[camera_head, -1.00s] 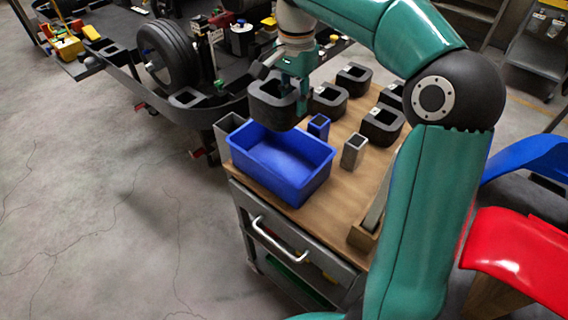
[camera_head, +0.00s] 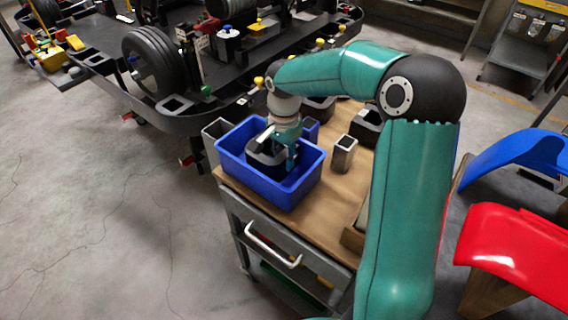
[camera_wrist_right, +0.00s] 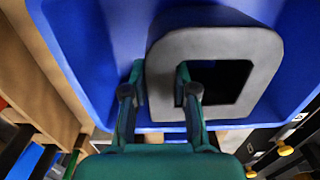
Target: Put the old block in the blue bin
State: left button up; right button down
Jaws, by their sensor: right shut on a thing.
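The old block is a dark grey, rounded block with a square hole (camera_head: 264,158). It is down inside the blue bin (camera_head: 232,172), which stands on the wooden top of a cart. My right gripper (camera_head: 289,160) reaches into the bin from above and is shut on the block's wall. In the right wrist view the block (camera_wrist_right: 262,55) has one finger of my gripper (camera_wrist_right: 160,80) in its hole and one outside. The blue bin (camera_wrist_right: 85,50) surrounds it there. I cannot tell whether the block touches the bin floor. My left gripper is not in view.
A small grey square tube (camera_head: 344,154) stands right of the bin. More dark blocks (camera_head: 366,125) stand behind, partly hidden by my arm. A grey container (camera_head: 212,135) is against the bin's left side. A kart with a tyre (camera_head: 150,62) is behind.

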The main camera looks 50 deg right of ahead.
notch_tip(320, 180, down, 3)
jog(key=shift+r, duration=0.15)
jog(key=c, duration=0.9)
grip_release()
notch_tip(320, 180, up, 12)
jog(key=shift+r, duration=0.1)
